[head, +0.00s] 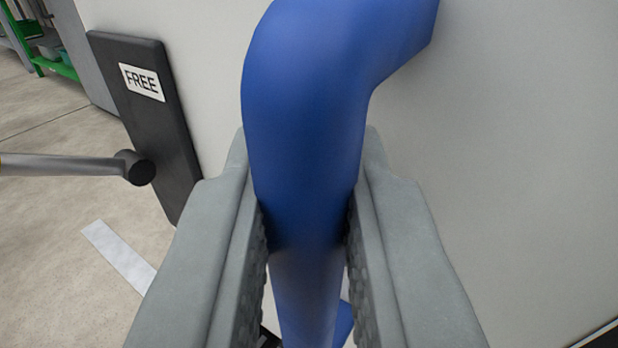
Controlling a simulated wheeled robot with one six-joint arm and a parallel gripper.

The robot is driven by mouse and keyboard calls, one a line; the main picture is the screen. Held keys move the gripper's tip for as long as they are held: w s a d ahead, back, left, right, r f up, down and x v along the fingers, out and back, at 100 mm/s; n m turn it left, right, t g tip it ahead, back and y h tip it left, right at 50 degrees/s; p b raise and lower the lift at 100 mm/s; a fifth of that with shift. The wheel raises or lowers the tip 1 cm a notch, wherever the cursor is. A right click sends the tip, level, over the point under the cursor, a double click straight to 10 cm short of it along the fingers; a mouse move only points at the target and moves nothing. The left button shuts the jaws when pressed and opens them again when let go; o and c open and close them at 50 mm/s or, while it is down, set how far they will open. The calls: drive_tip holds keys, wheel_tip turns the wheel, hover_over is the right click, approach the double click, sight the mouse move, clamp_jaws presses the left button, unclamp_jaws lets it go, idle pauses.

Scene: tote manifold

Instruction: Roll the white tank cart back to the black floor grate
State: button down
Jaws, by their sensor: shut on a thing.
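A large pale white surface (510,150) fills the right and upper part of the head view; it looks like the wall of the white tank cart. A thick blue bent bar (320,110), like a handle, stands in front of it and bends to the upper right. My gripper (308,235) is shut on the blue bar, with one grey finger pressed on each side. The cart's wheels and most of its body are out of view. The black floor grate cannot be made out.
A white floor strip (120,257) lies on the concrete floor (50,240). A green shelf (45,45) stands far left.

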drive_tip(key=w+a, duration=0.8)
drive_tip(key=a, duration=0.4)
drive_tip(key=w+a, duration=0.9)
drive_tip(key=a, duration=0.3)
drive_tip(key=w+a, duration=0.9)
drive_tip(key=a, duration=0.4)
drive_tip(key=c, duration=1.8)
unclamp_jaws()
drive_tip(key=shift+w, duration=0.1)
drive_tip(key=o, duration=0.4)
drive_tip(key=shift+a, duration=0.25)
drive_tip(key=shift+c, duration=0.2)
drive_tip(key=shift+w+d, duration=0.1)
drive_tip(key=shift+d, duration=0.3)
drive_tip(key=s, duration=1.7)
drive_tip(key=shift+s+a, duration=0.2)
drive_tip(key=shift+a, duration=0.25)
